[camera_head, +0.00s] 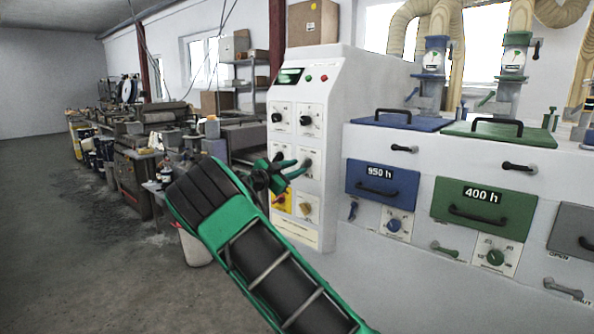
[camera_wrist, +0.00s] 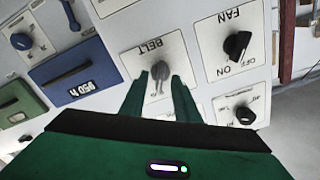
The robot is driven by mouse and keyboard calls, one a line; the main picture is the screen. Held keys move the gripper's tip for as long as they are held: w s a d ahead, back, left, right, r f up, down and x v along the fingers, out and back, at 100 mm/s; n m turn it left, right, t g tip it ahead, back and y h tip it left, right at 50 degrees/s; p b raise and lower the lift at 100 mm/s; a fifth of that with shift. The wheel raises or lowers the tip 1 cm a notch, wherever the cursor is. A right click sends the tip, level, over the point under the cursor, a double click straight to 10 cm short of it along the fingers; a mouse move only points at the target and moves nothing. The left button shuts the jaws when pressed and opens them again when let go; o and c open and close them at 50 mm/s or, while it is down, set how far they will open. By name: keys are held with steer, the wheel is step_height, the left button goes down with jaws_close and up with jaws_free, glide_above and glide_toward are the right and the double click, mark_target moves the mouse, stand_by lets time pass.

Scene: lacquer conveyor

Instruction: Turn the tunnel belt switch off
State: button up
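In the head view the belt switch (camera_head: 308,160) is in the middle row, right column of the white control cabinet (camera_head: 335,110). My green gripper (camera_wrist: 160,80) is open, with one finger on each side of the knob. Contact cannot be told. In the head view my gripper (camera_head: 297,170) is at the cabinet's face.
The FAN switch (camera_wrist: 237,45), a black knob, is beside the belt switch. Another black knob (camera_wrist: 245,115) is close by. A yellow plate with a red knob (camera_head: 281,201) sits lower. Blue (camera_head: 382,184) and green (camera_head: 481,207) drawers stand right. Open floor (camera_head: 100,260) lies left.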

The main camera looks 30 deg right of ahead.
mark_target(302, 165)
steer(key=shift+x, duration=1.55)
